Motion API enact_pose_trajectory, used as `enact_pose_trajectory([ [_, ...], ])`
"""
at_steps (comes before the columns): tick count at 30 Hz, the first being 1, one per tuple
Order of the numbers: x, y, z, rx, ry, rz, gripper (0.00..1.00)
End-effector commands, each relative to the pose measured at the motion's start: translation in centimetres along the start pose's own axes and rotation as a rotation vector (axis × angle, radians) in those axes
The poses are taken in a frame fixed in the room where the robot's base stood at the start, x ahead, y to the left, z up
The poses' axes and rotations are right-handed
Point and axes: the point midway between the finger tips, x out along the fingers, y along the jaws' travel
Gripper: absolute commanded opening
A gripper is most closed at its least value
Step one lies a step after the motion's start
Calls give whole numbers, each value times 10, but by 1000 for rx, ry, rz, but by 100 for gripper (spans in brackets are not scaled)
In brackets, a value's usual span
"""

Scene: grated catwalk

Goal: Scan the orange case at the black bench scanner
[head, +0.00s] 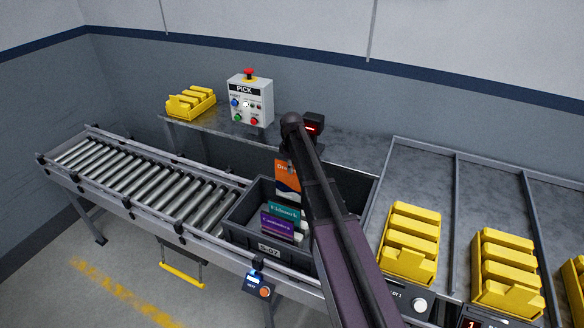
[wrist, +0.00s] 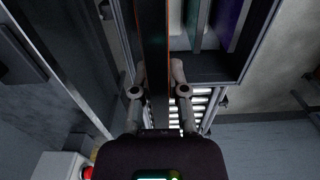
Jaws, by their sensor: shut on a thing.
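The orange case (head: 287,174) stands upright over the back part of the grey tote, partly hidden by my arm. In the wrist view the case (wrist: 154,50) shows edge-on as a dark slab with a thin orange edge. My gripper (wrist: 158,80) is shut on it, a finger on each side. In the head view my arm hides the fingers. I cannot tell whether the case's lower end is clear of the tote. The black bench scanner (head: 314,125), with a red lit face, stands on the grey bench behind the case, partly covered by my arm.
The grey tote (head: 267,249) on the roller conveyor (head: 150,180) holds a teal case (head: 284,211) and a purple case (head: 277,226). A PICK button box (head: 250,101) and a yellow bin (head: 190,102) stand on the bench (head: 215,127). More yellow bins (head: 409,245) stand at right.

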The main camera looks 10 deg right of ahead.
Motion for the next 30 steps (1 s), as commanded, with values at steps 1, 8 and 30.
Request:
enact_pose_trajectory([
  [1,-15,0,0,0,0,0,0],
  [8,-42,0,0,0,0,0,0],
  [30,-126,-97,-12,-2,0,3,0],
])
